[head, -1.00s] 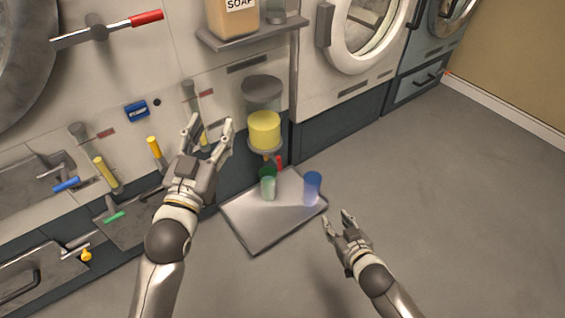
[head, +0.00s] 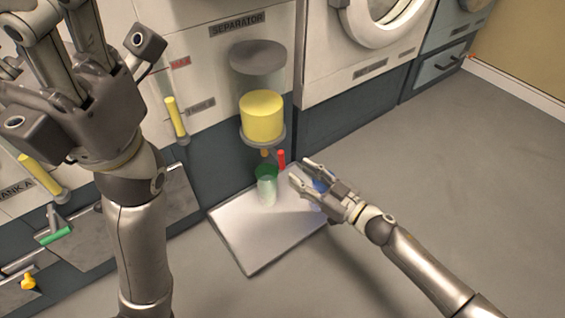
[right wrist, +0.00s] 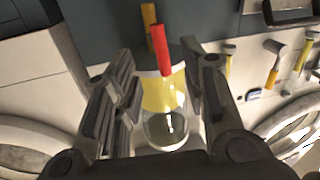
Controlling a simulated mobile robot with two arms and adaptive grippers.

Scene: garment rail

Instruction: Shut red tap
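The red tap (head: 281,159) is a short red handle under the separator (head: 262,116), beside an orange-brown spout (head: 265,153). The separator shows a yellow layer with a clear layer above it. My right gripper (head: 303,174) is open and empty, just right of and slightly below the red tap, apart from it. In the right wrist view the red handle (right wrist: 160,50) shows between the two spread fingers. A green cup (head: 266,185) stands on the tray under the spout. My left gripper (head: 80,60) is large at upper left, fingers spread, with fingertips partly cut off.
The metal tray (head: 250,245) lies on the floor. A blue cup (head: 320,185) is mostly hidden behind my right gripper. A yellow-handled lever (head: 175,118) is on the panel to the left, and a green-handled tap (head: 56,235) is lower left. The floor at right is free.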

